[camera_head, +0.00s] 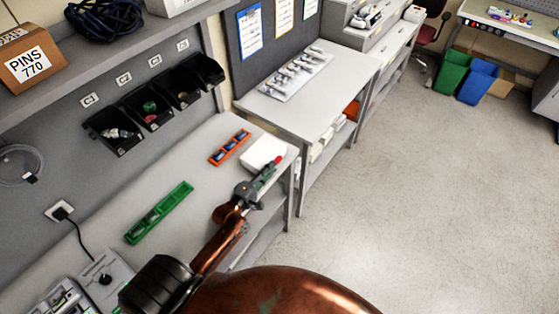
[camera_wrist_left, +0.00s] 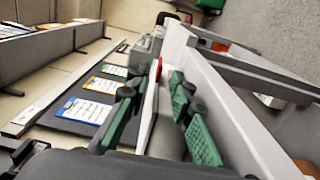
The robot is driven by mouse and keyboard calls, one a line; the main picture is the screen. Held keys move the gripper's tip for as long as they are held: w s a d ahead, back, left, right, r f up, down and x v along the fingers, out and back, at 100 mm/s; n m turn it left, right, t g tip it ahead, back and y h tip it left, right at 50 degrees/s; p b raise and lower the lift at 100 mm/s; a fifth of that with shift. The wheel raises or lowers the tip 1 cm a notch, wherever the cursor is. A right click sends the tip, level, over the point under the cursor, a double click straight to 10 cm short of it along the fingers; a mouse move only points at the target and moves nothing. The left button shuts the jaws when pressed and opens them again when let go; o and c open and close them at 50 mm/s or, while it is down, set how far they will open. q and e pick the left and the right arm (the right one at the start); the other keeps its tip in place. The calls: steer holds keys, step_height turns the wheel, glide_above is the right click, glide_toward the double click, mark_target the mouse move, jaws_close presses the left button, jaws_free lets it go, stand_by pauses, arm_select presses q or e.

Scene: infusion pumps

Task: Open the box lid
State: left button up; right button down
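The white box (camera_head: 262,152) sits near the right end of the grey workbench in the head view. Its lid appears shut. My left gripper (camera_head: 267,177) is at the box's near right edge, with a small red piece (camera_head: 279,160) just beyond its fingertips. In the left wrist view the green-padded fingers of the left gripper (camera_wrist_left: 158,112) are apart. A thin white edge (camera_wrist_left: 150,105), seemingly of the box, and a red tip (camera_wrist_left: 158,70) show in the gap between them. I cannot tell whether the fingers touch the box. My right gripper is not in view.
An orange tray (camera_head: 230,147) with blue pieces and a long green tray (camera_head: 160,212) lie on the bench. Black bins (camera_head: 150,108) hang on the wall behind. A second bench (camera_head: 335,75) stands beyond. The floor to the right is clear.

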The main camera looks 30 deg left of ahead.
mark_target(278, 160)
arm_select(q)
steer(key=w, duration=0.6)
steer(key=shift+d, duration=0.2)
jaws_close()
stand_by(0.5)
